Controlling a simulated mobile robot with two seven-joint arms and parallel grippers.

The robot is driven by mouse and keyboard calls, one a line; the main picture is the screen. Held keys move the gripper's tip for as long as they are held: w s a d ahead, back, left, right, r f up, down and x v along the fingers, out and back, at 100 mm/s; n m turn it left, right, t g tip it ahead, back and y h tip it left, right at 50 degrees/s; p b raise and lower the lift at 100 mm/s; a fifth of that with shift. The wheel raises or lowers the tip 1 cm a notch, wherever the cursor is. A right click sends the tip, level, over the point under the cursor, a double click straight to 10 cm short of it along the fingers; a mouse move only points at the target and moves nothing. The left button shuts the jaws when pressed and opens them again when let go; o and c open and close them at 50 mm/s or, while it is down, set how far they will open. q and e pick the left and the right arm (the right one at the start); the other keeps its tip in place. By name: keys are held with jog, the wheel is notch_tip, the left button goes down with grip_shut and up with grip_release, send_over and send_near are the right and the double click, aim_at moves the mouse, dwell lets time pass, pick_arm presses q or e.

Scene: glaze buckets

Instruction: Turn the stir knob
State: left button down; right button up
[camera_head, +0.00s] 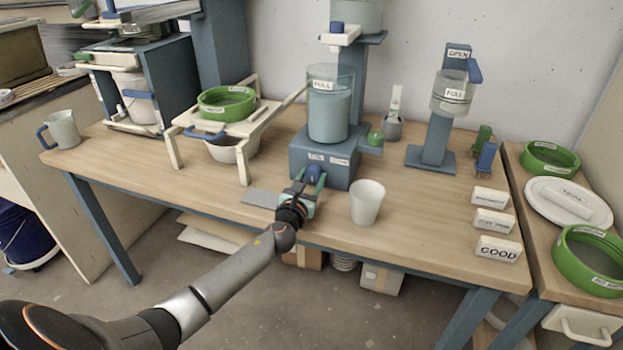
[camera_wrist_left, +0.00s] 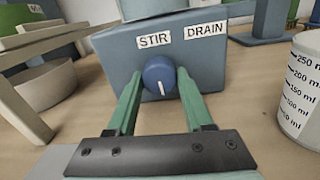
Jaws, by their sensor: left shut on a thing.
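The stir knob (camera_wrist_left: 160,76) is a round dark blue knob with a white pointer line. It sits on the front of a blue-grey base box (camera_wrist_left: 110,62), below the labels STIR (camera_wrist_left: 155,40) and DRAIN (camera_wrist_left: 205,31). The pointer line stands nearly upright in the wrist view. My left gripper (camera_wrist_left: 160,82) has its green fingers on both sides of the knob and is shut on it. In the head view the knob (camera_head: 313,173) shows between the fingers of my left gripper (camera_head: 312,182). A clear cylinder (camera_head: 329,105) marked FULL stands on the box. My right gripper is out of view.
A white measuring cup (camera_head: 367,202) stands just right of my left gripper. A white stand (camera_head: 177,131) with a green sieve ring (camera_head: 227,101) is at the left. Labelled white blocks (camera_head: 492,221) lie at the right. The table front between is mostly clear.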

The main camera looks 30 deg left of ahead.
pick_arm(q)
jog(key=n, duration=0.6)
jog(key=shift+n, duration=0.3)
jog(key=n, duration=0.6)
jog(key=shift+r, duration=0.1)
jog(key=n, duration=0.3)
jog(key=shift+n, duration=0.4)
jog(key=n, duration=0.3)
jog(key=shift+h, duration=0.3)
jog(key=n+p, duration=0.1)
jog(key=n, duration=0.3)
jog(key=shift+r, duration=0.1)
jog(key=shift+n, duration=0.6)
jog(key=shift+c, duration=1.5)
grip_release()
